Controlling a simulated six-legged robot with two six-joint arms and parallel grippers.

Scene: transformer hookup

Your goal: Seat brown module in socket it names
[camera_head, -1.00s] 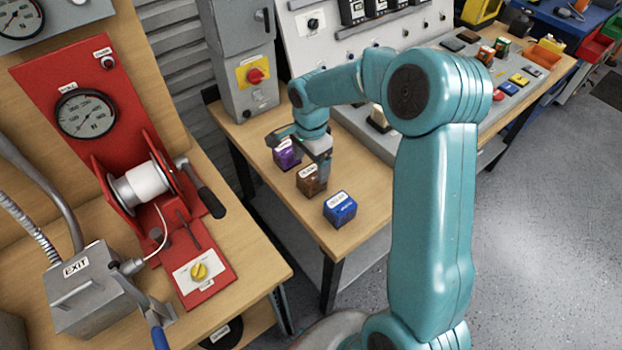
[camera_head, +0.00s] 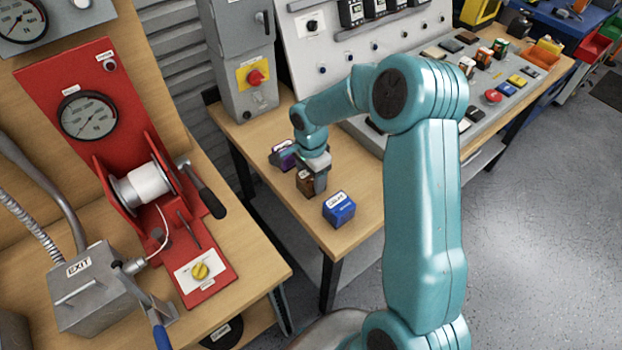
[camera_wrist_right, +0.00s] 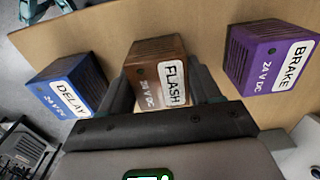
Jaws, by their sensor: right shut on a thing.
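The brown module (camera_head: 303,183) stands on the wood bench between a purple module (camera_head: 282,156) and a blue module (camera_head: 339,208). The wrist view labels the blue module (camera_wrist_right: 68,88) DELAY and the purple module (camera_wrist_right: 268,57) BRAKE. Socket labels are too small to read. My left gripper is not in view.
A grey console (camera_head: 520,90) with several small modules and buttons runs along the bench to the right, partly hidden by my right arm. A grey switch box (camera_head: 240,60) stands behind the modules. A red winch panel (camera_head: 95,120) stands on the left bench.

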